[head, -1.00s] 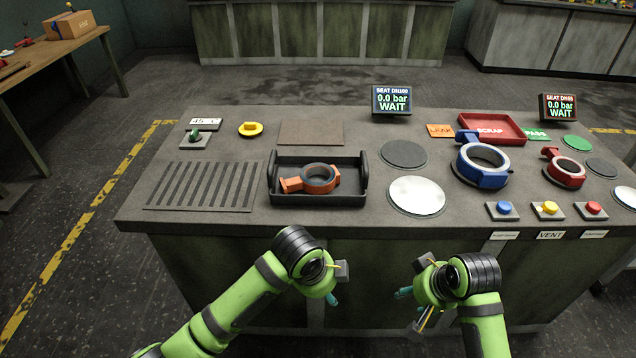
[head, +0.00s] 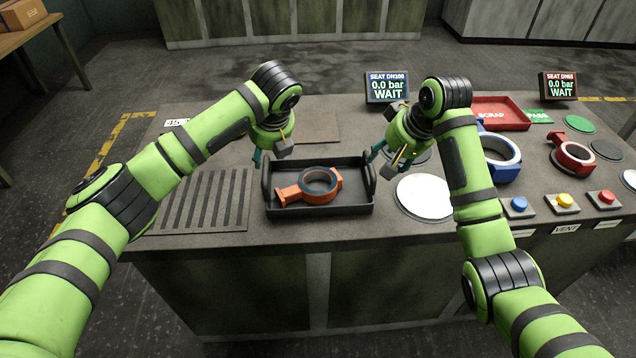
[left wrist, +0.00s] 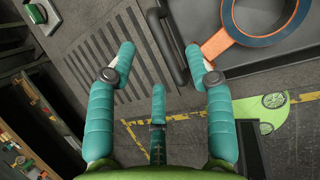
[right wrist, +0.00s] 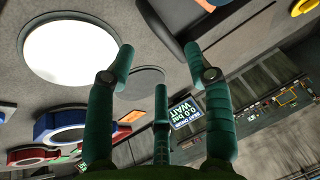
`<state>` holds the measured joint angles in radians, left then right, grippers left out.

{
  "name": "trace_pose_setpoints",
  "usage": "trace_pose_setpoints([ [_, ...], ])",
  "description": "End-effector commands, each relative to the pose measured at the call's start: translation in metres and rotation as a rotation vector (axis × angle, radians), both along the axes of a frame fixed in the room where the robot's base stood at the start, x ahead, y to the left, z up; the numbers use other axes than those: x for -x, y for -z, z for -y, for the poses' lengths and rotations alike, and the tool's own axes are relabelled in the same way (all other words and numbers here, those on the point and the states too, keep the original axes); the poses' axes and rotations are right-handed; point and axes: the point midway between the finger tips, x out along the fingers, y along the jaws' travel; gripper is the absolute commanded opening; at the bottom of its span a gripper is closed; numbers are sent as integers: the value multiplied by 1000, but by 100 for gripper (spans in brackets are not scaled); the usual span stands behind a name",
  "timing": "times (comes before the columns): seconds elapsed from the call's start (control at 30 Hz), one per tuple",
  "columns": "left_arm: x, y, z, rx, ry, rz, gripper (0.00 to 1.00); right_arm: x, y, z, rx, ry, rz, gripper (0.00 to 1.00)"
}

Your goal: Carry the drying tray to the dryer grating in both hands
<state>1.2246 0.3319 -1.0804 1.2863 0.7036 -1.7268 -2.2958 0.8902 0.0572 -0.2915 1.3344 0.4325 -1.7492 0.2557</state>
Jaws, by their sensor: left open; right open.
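The black drying tray (head: 320,208) sits on the bench, with an orange valve casting (head: 320,183) with a dark ring lying in it. The slotted dryer grating (head: 200,205) is left of the tray, partly hidden by my left arm. My left gripper (head: 259,158) is open above the tray's left handle; in the left wrist view the handle (left wrist: 170,45) shows between its fingertips. My right gripper (head: 377,160) is open above the tray's right handle (head: 371,178). In the right wrist view a dark handle (right wrist: 160,32) lies between the fingertips. Neither gripper is closed on anything.
A white round plate (head: 425,196) is right of the tray, with a blue casting (head: 500,160) and a red casting (head: 573,153) beyond. A flat brown pad (head: 315,127) lies behind the tray. Push buttons (head: 562,202) line the right front. The grating's visible surface is clear.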

Motion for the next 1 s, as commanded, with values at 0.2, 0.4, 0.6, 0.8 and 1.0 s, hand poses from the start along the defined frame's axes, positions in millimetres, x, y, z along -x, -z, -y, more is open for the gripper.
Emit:
trace_pose_setpoints([
  [0.2,-6,18,-6,0,-5,-3,53,-5,18,-6,1,-3,-4,53],
  [0.4,-16,45,-13,-1,-6,-3,53,-16,45,-12,2,0,-4,53],
  [0.6,-24,61,-17,0,-3,0,53,-23,61,-17,0,-2,-1,53],
  [0.8,-25,65,-18,0,-3,1,53,-25,64,-18,1,-2,0,53],
  [1.0,-25,65,-18,0,-3,1,33,-25,64,-18,1,-2,0,33],
])
